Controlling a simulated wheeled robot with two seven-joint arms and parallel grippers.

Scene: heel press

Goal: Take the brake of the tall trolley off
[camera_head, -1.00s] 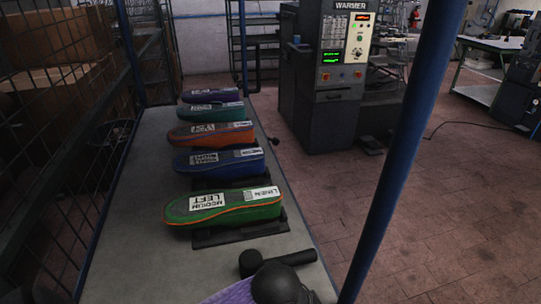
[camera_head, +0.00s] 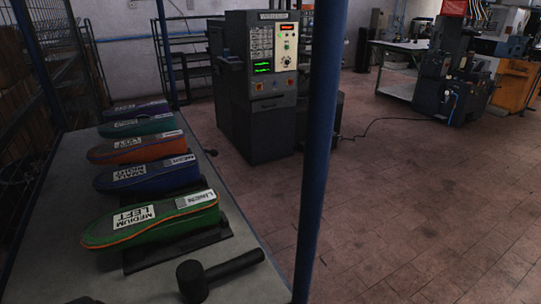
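In the head view I stand at a tall frame with a grey shelf (camera_head: 62,240), blue posts (camera_head: 319,150) and wire mesh sides; whether this is the tall trolley I cannot tell. No brake, wheel or pedal shows, as the lower part of the frame is out of view. Several shoe-shaped pieces lie in a row on the shelf, the nearest a green one (camera_head: 160,222) labelled MEDIUM LEFT on a black base. A black mallet (camera_head: 222,274) lies in front of it. Neither of my grippers shows.
A dark warmer machine (camera_head: 257,105) with green displays stands behind the shelf. A cable (camera_head: 385,121) crosses the floor toward a dark machine (camera_head: 452,80) at the right. The tiled floor (camera_head: 430,210) right of the near post is clear.

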